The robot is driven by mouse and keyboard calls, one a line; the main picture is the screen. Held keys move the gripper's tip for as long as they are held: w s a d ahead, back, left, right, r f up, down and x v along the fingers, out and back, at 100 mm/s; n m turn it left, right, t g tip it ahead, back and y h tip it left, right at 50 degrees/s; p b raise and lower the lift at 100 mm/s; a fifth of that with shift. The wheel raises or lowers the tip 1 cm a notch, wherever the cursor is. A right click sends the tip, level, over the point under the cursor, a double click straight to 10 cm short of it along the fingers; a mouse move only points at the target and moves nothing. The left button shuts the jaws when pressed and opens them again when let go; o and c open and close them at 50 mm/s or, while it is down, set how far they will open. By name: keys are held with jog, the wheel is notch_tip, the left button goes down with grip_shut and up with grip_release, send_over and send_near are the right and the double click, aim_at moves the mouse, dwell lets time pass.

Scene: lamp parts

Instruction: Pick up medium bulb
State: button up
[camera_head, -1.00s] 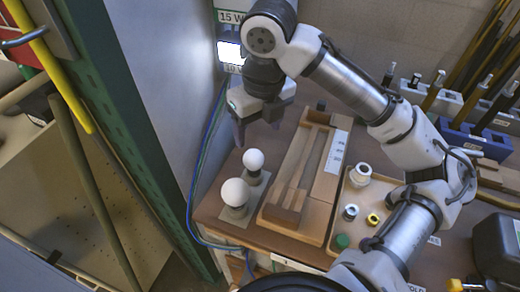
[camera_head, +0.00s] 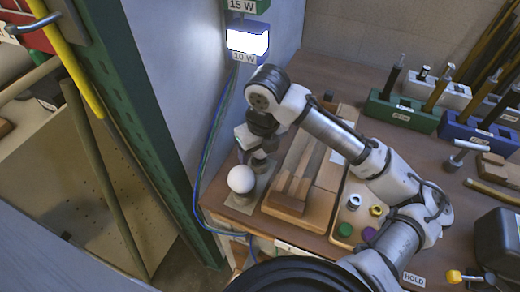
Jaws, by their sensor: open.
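A large round white bulb (camera_head: 241,179) stands upright on a grey base (camera_head: 240,203) near the left end of the bench. In the earlier frame a smaller white bulb stood just behind it; now my gripper (camera_head: 256,153) covers that spot and the smaller bulb is hidden. Its grey base (camera_head: 262,165) shows in part below the gripper. My gripper points down, close behind the large bulb and over the smaller bulb's place. Its jaws are open. I cannot tell from the labels which bulb is the medium one, nor whether the fingers touch a bulb.
A wooden fixture (camera_head: 295,190) stands just right of the bulbs. Blue cables and the wall with a lit display (camera_head: 247,42) are close on the left. Tool racks (camera_head: 400,113) stand at the back right.

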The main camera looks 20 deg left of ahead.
jog(key=shift+f, duration=0.15)
jog(key=c, duration=0.9)
